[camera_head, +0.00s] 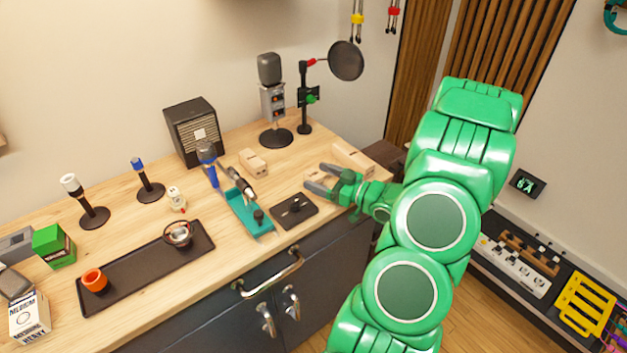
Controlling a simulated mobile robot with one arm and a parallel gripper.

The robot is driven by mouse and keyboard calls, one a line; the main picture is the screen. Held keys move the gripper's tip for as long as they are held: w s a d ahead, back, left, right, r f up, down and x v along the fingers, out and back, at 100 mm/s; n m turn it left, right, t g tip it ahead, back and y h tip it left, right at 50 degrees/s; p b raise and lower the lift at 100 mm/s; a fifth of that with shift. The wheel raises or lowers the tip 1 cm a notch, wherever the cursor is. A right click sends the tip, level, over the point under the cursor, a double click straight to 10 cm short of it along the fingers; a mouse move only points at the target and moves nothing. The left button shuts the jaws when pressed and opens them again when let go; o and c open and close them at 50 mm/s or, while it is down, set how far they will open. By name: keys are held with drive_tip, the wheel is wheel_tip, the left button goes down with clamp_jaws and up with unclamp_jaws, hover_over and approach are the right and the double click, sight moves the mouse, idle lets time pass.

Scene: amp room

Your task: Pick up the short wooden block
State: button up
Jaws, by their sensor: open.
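My gripper (316,178) is open above the right part of the wooden counter, with its green arm reaching in from the right. A light wooden block (319,177) shows by its fingers, partly covered by them; I cannot tell whether they touch it. A longer wooden block (353,159) lies just behind the gripper, near the counter's right end. Another small pale wooden block (253,161) lies farther left, near the dark speaker box. Which one is the short block is not certain from this view.
A small black pedal-like box (295,210) and a teal tray (250,214) lie left of the gripper. A microphone on a round stand (276,137) and a pop filter (346,61) stand behind. A long dark tray (140,272) lies at the front left.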

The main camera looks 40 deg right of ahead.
sight(321, 177)
drive_tip(key=c, duration=1.3)
drive_tip(key=shift+r, duration=0.15)
drive_tip(key=shift+r, duration=4.9)
